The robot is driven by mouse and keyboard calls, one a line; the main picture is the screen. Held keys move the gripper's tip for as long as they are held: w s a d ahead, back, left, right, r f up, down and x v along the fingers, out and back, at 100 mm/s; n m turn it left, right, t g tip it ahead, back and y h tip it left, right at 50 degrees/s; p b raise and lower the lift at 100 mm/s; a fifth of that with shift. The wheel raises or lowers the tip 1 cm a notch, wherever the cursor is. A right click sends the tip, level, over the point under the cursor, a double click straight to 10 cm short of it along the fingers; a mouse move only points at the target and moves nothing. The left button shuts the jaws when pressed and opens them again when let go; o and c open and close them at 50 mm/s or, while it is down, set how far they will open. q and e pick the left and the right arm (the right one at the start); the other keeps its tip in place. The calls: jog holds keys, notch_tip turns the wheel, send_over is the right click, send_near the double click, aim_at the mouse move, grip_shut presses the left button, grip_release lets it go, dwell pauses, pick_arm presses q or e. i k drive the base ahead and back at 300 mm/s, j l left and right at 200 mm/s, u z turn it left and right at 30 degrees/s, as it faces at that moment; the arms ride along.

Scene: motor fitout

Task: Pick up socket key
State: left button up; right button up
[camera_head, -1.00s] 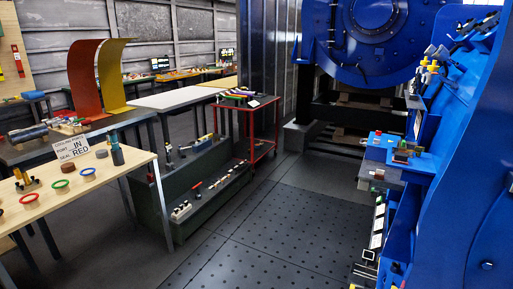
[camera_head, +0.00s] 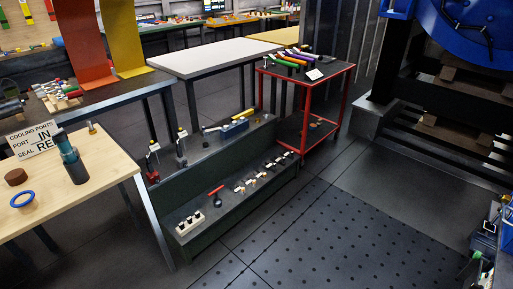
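I cannot single out the socket key with certainty at this size. Neither of my grippers shows in the view.
A wooden table (camera_head: 95,190) with a sign, a blue ring (camera_head: 22,199) and a dark bottle-like tool (camera_head: 72,160) stands at left. A white-topped table (camera_head: 215,58) stands behind the rack. Blue machinery (camera_head: 465,30) is at upper right. The dark dotted floor (camera_head: 340,230) is clear.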

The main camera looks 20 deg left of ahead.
aim_at(217, 201)
jog(key=i, duration=2.6)
jog(key=i+u, duration=0.2)
jog(key=u, duration=0.25)
jog(key=i+l+u, duration=0.1)
jog(key=u, duration=0.35)
jog(key=i+l+u, duration=0.15)
jog(key=u, duration=0.3)
jog(key=i+l+u, duration=0.2)
jog(key=u, duration=0.2)
